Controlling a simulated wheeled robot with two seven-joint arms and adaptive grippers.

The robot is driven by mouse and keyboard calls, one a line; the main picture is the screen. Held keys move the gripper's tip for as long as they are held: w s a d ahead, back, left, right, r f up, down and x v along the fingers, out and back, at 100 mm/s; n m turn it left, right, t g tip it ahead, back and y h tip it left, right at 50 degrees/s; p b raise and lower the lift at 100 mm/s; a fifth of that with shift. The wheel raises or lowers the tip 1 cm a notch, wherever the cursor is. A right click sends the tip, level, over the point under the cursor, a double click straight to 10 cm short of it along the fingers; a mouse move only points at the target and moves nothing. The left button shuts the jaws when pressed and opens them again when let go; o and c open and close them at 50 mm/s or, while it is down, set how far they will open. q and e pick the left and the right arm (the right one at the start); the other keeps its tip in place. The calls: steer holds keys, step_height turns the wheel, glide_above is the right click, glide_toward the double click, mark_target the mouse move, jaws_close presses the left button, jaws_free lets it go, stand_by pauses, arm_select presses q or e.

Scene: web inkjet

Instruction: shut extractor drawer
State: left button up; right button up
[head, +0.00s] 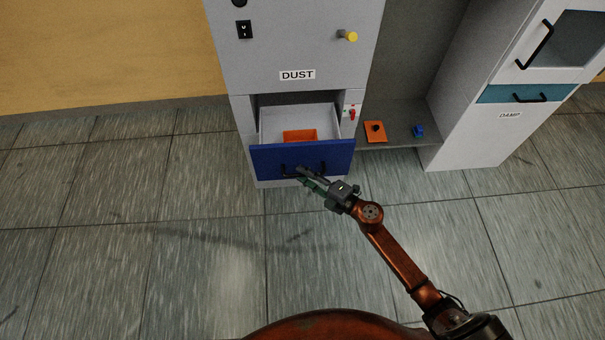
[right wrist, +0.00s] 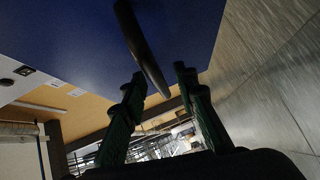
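The extractor drawer (head: 330,156) is pulled out of the grey cabinet marked DUST. Its front is blue with a black handle (head: 288,171), and an orange piece (head: 299,135) lies inside. My right gripper (head: 307,177) is at the handle, in front of the drawer face. In the right wrist view the green fingers (right wrist: 159,76) stand apart, with the dark handle (right wrist: 137,40) running down toward the gap between their tips. I cannot tell if they touch it. The blue front (right wrist: 85,45) fills the upper part of that view. My left gripper is not in view.
The DUST cabinet (head: 300,40) has a yellow knob (head: 350,36) and a small red switch (head: 352,114). Right of it, a low shelf (head: 399,134) holds an orange item (head: 375,131) and a blue item (head: 418,130). A DAMP cabinet (head: 465,142) stands further right. The tiled floor is clear.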

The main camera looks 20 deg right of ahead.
steer(key=shift+w+a, duration=0.2)
steer(key=shift+w, duration=0.1)
steer(key=shift+c, duration=0.4)
jaws_close()
